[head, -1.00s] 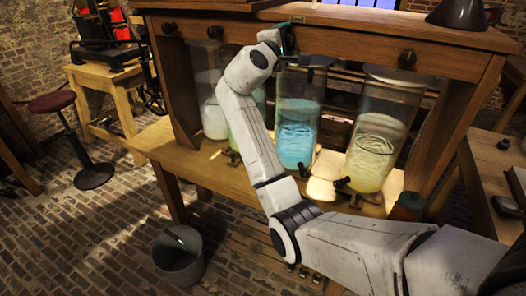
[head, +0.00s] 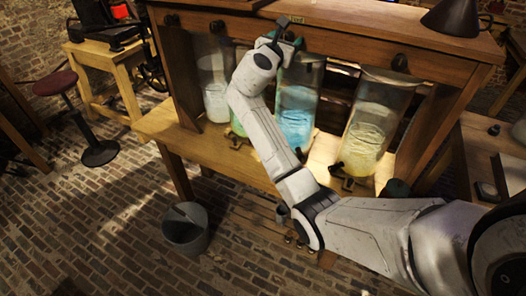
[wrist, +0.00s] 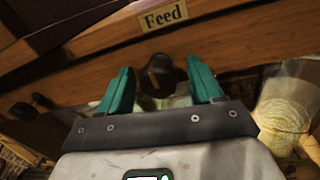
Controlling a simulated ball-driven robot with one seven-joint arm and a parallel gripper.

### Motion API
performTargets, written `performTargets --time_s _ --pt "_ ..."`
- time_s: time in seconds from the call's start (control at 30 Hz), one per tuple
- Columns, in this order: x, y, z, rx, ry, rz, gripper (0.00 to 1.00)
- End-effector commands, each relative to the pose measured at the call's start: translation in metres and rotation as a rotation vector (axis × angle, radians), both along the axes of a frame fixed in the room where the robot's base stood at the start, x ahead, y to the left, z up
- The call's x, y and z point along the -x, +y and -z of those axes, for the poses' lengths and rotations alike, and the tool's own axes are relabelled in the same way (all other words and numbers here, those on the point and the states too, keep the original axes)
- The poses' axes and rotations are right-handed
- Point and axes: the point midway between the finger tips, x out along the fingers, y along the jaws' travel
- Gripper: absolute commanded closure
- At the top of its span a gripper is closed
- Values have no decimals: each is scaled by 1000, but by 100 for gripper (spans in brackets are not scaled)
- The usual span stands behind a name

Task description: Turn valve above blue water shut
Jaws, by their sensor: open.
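The jar of blue water (head: 297,112) stands on the wooden bench, with a cross-beam above it. My gripper (head: 285,40) is at that beam, above the blue jar, and its wrist covers part of the beam. In the wrist view my gripper (wrist: 159,66) has its two teal fingers spread. A dark round valve knob (wrist: 160,76) sits between them, below a "Feed" label (wrist: 163,17). The fingers are on either side of the knob, and I cannot tell whether they touch it. This knob is mostly hidden in the head view.
Other dark knobs (head: 400,62) sit along the beam. A jar of yellow liquid (head: 364,130) stands to the right, a pale jar (head: 215,92) to the left, and a green one is partly behind my arm. A grey bucket (head: 186,228) and a stool (head: 98,152) stand on the brick floor.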

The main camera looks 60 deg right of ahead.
Motion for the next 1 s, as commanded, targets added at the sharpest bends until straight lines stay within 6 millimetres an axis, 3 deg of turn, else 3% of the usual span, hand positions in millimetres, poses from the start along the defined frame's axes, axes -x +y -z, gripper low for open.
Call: performTargets --time_s 0.03,0.57,1.0 --pt "-1 14 4 2 -7 -8 35" --pt "14 108 4 0 -12 -8 35" --pt "19 127 83 -226 -232 -51 35"
